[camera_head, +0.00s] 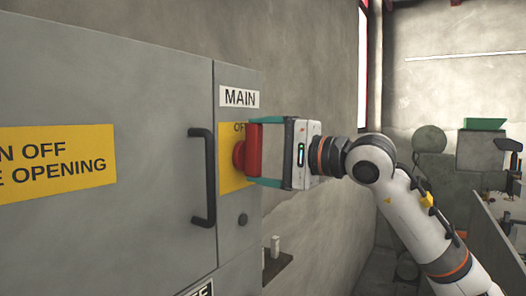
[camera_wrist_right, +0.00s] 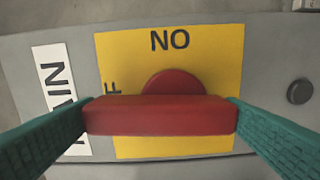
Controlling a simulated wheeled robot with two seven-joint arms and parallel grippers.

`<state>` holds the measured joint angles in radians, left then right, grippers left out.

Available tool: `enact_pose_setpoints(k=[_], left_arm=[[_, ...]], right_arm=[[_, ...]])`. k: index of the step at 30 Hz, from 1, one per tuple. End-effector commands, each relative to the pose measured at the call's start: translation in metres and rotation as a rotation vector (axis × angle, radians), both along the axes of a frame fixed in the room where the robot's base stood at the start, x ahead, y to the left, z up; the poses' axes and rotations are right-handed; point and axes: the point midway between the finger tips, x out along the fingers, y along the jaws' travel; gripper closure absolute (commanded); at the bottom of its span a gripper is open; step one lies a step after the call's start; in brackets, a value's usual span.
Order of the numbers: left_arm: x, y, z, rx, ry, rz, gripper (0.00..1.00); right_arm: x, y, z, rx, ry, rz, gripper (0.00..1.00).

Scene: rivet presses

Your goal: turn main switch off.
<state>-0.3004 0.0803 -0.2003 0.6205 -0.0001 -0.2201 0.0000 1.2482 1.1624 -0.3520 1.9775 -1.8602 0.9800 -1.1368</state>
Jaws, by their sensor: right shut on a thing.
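The main switch is a red handle (camera_head: 253,150) on a round red base, mounted on a yellow plate (camera_head: 228,180) under a white MAIN label (camera_head: 239,97). In the head view the red bar stands upright. My right gripper (camera_head: 257,152) is shut on the red handle, with one teal finger at its top end and one at its bottom end. The right wrist view shows the red handle (camera_wrist_right: 160,116) spanning between both teal fingers. There the letters NO and part of an F show on the yellow plate; the handle hides the rest. My left gripper is not in view.
The grey cabinet (camera_head: 150,220) has a black door handle (camera_head: 203,177) left of the switch and a small black knob (camera_head: 243,220) below it. A small shelf (camera_head: 278,266) with white items is below right. Machinery stands at the far right.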

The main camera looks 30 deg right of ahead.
Motion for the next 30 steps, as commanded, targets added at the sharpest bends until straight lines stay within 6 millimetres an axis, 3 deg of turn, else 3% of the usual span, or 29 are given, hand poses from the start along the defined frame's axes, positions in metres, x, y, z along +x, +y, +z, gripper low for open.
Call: enact_pose_setpoints(k=[22, 23, 24, 30], left_arm=[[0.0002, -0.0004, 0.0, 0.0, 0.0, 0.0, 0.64], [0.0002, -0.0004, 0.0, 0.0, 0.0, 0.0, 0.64], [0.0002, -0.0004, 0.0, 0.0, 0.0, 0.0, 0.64], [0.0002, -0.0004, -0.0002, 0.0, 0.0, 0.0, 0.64]], right_arm=[[-0.0002, 0.002, -0.0019, -0.081, -0.029, 0.001, 0.32], [-0.0002, 0.002, -0.002, -0.08, -0.028, 0.001, 0.04], [-0.0001, 0.0019, -0.002, -0.08, -0.028, 0.001, 0.0], [-0.0005, 0.0013, -0.0012, -0.077, -0.03, 0.001, 0.0]])
